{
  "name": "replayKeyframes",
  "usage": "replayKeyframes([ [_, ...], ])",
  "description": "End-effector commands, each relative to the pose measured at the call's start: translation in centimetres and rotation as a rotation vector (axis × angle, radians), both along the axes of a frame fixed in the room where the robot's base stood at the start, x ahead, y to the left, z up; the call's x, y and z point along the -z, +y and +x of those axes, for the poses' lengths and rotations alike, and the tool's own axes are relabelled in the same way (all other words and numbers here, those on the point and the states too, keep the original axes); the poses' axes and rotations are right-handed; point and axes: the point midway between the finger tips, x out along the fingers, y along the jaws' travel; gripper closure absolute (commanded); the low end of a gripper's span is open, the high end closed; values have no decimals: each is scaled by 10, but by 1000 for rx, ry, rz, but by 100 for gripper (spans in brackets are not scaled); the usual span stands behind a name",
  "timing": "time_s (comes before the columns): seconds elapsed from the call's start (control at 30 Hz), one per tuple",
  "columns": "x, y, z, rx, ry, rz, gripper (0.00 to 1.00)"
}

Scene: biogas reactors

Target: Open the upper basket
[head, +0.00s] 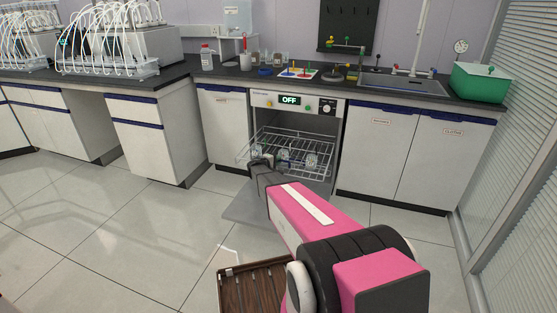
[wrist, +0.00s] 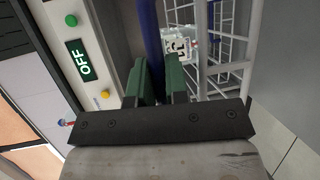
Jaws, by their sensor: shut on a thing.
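The upper basket (head: 285,144), a wire rack, stands partly out of the open dishwasher (head: 297,103) below its control panel. Its wires also show at the right of the wrist view (wrist: 243,45). My gripper (head: 257,161) is at the basket's front left corner. In the wrist view its green-padded fingers (wrist: 161,80) are close together beside the wires. The exact grip on the rim is hard to make out. A blue bar (wrist: 151,35) shows between and beyond the fingers. The lowered door (head: 245,208) is partly hidden by my arm.
The panel (head: 272,99) reads OFF. Several glass-like items with printed tags (head: 311,160) are in the basket. White cabinets (head: 222,125) flank the dishwasher on both sides. A slatted wooden thing (head: 252,284) is at the bottom. Tiled floor (head: 100,225) is clear at left.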

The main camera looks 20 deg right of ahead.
Motion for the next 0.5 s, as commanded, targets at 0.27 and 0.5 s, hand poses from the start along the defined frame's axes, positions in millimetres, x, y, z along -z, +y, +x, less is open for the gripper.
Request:
replayKeyframes([
  [0.27, 1, 0, 0, 1, 0, 1, 100],
  [0.5, 0, 0, 0, 1, 1, 1, 61],
])
